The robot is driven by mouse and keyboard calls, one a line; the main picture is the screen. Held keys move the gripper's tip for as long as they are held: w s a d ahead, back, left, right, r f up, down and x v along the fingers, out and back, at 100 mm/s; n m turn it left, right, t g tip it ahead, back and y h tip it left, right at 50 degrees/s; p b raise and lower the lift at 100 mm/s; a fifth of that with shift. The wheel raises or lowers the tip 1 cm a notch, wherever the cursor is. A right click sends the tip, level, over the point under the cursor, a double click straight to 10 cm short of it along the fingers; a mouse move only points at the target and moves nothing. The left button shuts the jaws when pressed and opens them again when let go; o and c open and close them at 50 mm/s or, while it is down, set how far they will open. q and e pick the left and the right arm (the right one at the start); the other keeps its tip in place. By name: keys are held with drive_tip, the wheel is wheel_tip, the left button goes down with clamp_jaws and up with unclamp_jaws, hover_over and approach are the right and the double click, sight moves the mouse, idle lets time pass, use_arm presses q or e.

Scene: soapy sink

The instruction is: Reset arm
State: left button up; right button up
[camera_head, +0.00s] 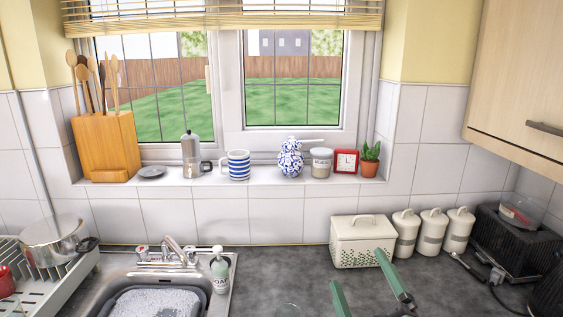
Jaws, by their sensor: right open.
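My right gripper (359,269) comes in at the bottom, right of the middle. Its two green fingers are spread apart, and nothing shows between them. It is in front of the cream bread box, over the grey worktop; I cannot tell whether it touches anything. My left gripper is not in view.
The sink (105,275) with a foamy basin (158,303), tap (178,250) and soap bottle (220,270) is at lower left. A pot (50,240) stands on the dish rack. The bread box (362,241) and canisters (432,232) line the back. The worktop (275,268) between is mostly clear.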

drive_tip(key=s+d+f+m+g+h, duration=0.2)
drive_tip(key=s+d+f+m+g, duration=0.15)
drive_tip(key=f, duration=0.55)
drive_tip(key=s+d+f+m+g+h, duration=0.2)
drive_tip(key=s+d+f+m+g, duration=0.15)
drive_tip(key=f, duration=0.55)
drive_tip(key=s+f+m+g, duration=0.3)
drive_tip(key=s+f+g, duration=0.75)
drive_tip(key=s, duration=0.75)
wheel_tip(320, 180, down, 33)
drive_tip(key=s+a+b, duration=0.1)
drive_tip(key=s+b, duration=0.1)
drive_tip(key=b, duration=0.3)
drive_tip(key=s+d+f+g+b, duration=0.1)
drive_tip(key=s+f+b, duration=0.1)
drive_tip(key=s+f, duration=0.6)
drive_tip(key=s+d+f+b, duration=0.2)
drive_tip(key=s+f, duration=0.6)
drive_tip(key=f, duration=0.5)
drive_tip(key=shift+s+f+g+b, duration=0.2)
drive_tip(key=shift+s+g+b, duration=0.15)
drive_tip(key=shift+b, duration=0.15)
